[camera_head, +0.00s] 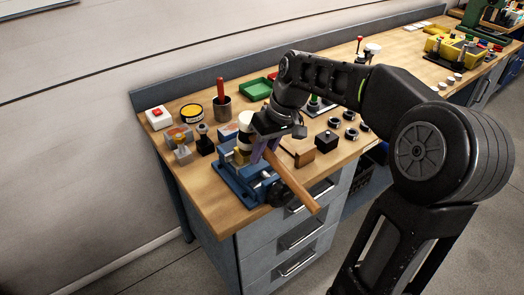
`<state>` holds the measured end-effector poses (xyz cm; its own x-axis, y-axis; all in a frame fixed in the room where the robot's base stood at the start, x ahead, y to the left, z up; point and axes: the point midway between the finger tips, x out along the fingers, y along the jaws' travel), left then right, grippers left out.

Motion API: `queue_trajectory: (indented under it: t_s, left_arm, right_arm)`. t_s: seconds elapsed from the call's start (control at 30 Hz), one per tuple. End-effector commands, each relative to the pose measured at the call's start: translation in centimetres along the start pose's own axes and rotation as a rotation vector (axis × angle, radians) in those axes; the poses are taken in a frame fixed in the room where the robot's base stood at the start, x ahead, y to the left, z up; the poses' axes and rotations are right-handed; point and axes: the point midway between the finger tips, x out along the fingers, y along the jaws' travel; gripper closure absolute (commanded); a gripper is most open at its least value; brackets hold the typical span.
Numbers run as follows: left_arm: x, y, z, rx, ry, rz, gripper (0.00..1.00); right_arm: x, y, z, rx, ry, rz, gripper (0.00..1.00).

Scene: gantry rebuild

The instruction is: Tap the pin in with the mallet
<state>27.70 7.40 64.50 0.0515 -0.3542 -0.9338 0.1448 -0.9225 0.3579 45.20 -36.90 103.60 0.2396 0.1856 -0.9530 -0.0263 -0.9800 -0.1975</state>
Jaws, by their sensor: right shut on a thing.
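My right gripper (266,148) reaches in from the right and is shut on the wooden handle of the mallet (297,186). The handle slants down to the right, past the bench's front edge. A cream and dark cylinder (244,124), which looks like the mallet head, stands just left of the gripper above the blue vise (238,184). The vise sits at the front edge of the bench. I cannot make out the pin; the mallet and gripper cover part of the vise. My left gripper is out of view.
The wooden bench (217,212) holds a red-handled tool in a cup (222,107), a yellow tin (191,113), a red-button box (158,118) and a green tray (257,89). A wooden block (298,152), black box (326,141) and several dark rings lie right of the gripper.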

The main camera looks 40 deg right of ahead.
Motion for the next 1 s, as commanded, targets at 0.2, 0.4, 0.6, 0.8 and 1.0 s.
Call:
queue_trajectory:
  t_s: [0.2, 0.4, 0.6, 0.8, 1.0]
  left_arm:
    - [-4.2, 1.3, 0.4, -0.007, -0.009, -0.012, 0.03]
    - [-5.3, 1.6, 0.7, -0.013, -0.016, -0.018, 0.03]
    - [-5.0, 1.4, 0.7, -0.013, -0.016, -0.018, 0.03]
    - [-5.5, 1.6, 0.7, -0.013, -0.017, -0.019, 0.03]
    - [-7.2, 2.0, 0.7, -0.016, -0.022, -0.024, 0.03]
  right_arm:
    - [-5.9, -1.2, -1.6, -0.003, 0.01, 0.001, 1.0]
    - [-7.7, -1.6, -2.1, -0.003, 0.009, 0.001, 1.0]
    - [-7.5, -1.6, -2.0, -0.003, 0.01, 0.001, 1.0]
    - [-7.8, -1.7, -2.1, -0.003, 0.001, 0.001, 1.0]
    - [-8.2, -1.8, -2.2, -0.003, -0.046, 0.003, 1.0]
